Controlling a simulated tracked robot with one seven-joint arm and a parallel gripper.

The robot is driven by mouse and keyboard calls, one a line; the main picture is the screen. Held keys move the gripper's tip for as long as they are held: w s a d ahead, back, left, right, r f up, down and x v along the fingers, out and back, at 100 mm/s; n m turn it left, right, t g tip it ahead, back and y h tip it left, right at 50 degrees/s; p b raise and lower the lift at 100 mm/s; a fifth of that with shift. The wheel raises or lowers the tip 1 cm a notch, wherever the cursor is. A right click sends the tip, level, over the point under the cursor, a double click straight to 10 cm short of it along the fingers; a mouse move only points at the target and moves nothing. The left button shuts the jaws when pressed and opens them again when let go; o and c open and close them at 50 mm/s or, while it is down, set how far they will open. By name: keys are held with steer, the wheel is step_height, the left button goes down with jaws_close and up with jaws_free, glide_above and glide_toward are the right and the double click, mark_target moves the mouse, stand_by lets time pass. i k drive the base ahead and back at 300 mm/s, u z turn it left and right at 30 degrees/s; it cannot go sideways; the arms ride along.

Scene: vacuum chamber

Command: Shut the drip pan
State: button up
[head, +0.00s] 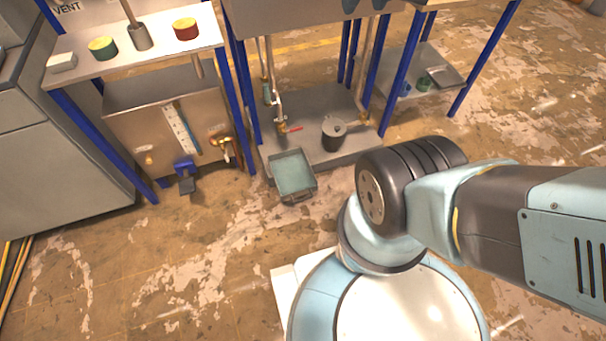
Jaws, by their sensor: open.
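The drip pan (293,173) is a shallow, grey-green open tray in the head view, just left of the middle. It sticks out from the front of a low grey metal plinth (335,161) and stands pulled out toward me. A small dark handle (298,198) shows at its front edge. The pan looks empty. Its back end meets the plinth, and I cannot tell how much of it is inside. My arm fills the lower right and reaches out past the right edge. My gripper is outside the picture, so nothing is seen touching the pan.
A dark round canister (335,132) and pipes with a red-handled valve (287,129) stand on the plinth between blue legs. Left is a bench (140,48) over a metal tank (168,115) with a blue pedal-like part (185,173). The floor before the pan is clear.

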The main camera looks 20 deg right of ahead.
mark_target(294, 175)
steer(key=z, duration=1.5)
steer(key=k, duration=1.6)
steer(key=u, duration=1.05)
steer(key=i, duration=1)
steer(key=z, duration=0.05)
